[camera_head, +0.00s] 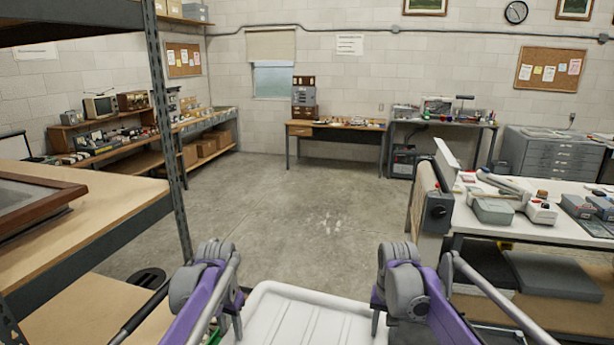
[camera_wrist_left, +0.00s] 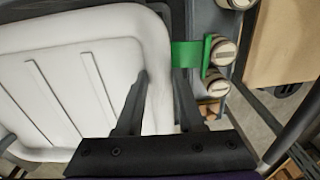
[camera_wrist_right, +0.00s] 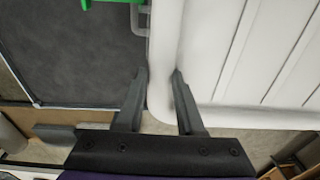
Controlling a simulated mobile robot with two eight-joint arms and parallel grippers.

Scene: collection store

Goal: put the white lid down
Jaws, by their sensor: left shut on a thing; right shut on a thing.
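The white lid (camera_head: 300,318) is a ribbed panel with rounded corners and a raised rim, held in front of me at the bottom of the head view. My left gripper (camera_head: 236,325) is shut on its left rim; in the left wrist view the fingers (camera_wrist_left: 160,82) straddle the rim of the lid (camera_wrist_left: 75,75). My right gripper (camera_head: 378,318) is shut on its right rim; in the right wrist view the fingers (camera_wrist_right: 158,75) pinch the rim of the lid (camera_wrist_right: 225,60) near a rounded corner. The lid's near edge is cut off in the head view.
A wooden-topped shelf unit (camera_head: 110,210) with a metal upright stands close on the left. A white worktable (camera_head: 560,240) with devices is on the right. The concrete floor (camera_head: 290,205) ahead is clear. A dark grey surface (camera_wrist_right: 75,55) with a green part shows beside the lid.

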